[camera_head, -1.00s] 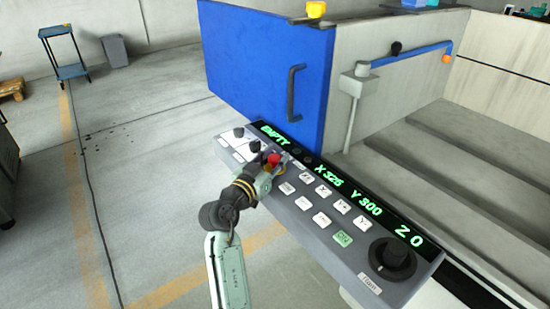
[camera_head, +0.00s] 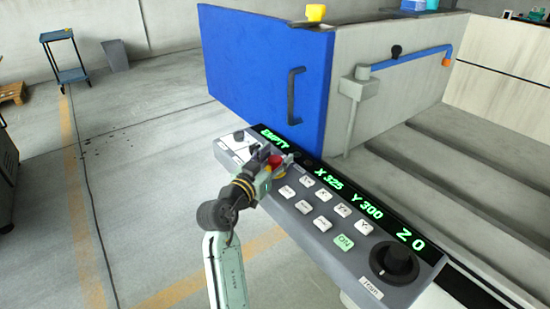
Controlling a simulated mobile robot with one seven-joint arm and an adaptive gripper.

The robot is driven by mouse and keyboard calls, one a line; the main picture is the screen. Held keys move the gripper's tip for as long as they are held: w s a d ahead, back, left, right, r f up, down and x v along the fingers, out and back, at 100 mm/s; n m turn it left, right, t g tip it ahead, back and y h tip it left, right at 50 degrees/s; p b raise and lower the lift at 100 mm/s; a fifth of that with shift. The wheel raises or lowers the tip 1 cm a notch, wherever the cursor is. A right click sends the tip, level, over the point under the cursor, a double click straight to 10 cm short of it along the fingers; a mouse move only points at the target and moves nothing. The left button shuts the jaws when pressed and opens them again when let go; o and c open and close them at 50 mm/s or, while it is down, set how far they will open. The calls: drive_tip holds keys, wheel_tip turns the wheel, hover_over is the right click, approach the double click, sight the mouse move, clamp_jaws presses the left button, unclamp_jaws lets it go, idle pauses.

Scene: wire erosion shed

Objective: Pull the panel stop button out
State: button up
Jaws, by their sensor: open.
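The red stop button (camera_head: 275,161) stands on a yellow base on the control panel (camera_head: 319,240), left of the white keys and just below the display strip. The other finger and any contact with the cap are too small or hidden to tell. My arm comes up from the bottom and covers part of the panel's near edge.
A green display (camera_head: 345,197) reads EMPTY, X 325, Y 300, Z 0. White keys (camera_head: 321,224), a green ON key (camera_head: 343,242) and a black knob (camera_head: 394,262) lie right of the gripper. A blue door (camera_head: 262,75) rises behind the panel.

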drive_tip(key=v, duration=1.2)
drive_tip(key=shift+f, duration=0.1)
